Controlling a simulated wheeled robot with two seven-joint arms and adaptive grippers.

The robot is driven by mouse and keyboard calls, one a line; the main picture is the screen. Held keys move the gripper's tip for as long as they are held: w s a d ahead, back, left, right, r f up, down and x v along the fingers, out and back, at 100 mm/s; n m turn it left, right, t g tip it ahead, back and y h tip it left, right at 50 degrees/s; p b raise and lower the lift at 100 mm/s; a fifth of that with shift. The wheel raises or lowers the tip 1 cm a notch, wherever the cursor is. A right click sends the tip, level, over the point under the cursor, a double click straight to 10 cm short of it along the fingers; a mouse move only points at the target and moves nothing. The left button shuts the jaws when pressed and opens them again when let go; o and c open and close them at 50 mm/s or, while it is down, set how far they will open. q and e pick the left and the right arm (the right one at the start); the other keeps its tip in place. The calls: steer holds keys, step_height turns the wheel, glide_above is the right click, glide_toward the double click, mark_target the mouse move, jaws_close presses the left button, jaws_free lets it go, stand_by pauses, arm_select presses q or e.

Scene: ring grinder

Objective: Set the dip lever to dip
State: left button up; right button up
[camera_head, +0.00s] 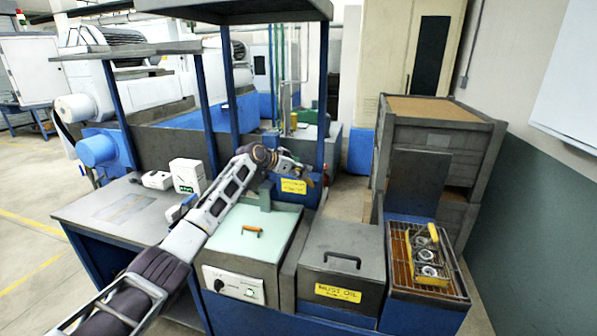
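My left arm reaches in from the lower left. Its gripper (306,174) is at a blue box with yellow labels (293,186), behind the pale green lid. The fingers are small and dark here, and I cannot tell whether they are open, shut or touching anything. No lever can be told for certain; one near the labels may be hidden by the gripper. The grey rust oil tank (342,262) has a black handle and a yellow label. To its right, a wire basket (402,268) holds several metal rings (428,256). My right gripper is not in view.
The pale green lid (254,217) has an orange handle, above a white control panel (234,286) with knobs. White boxes (187,175) stand on the left bench. Blue posts (324,95) and an overhead shelf frame the gripper's area. Grey crates (438,110) are stacked at right.

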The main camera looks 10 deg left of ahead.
arm_select(q)
steer(key=shift+s+a+f, duration=0.15)
steer(key=shift+a+f, duration=0.05)
steer(key=shift+s, duration=0.1)
steer(key=shift+a, duration=0.1)
steer(key=v, duration=1.1)
steer(key=shift+s+r, duration=0.3)
steer(key=shift+r, duration=0.05)
stand_by(0.3)
stand_by(0.4)
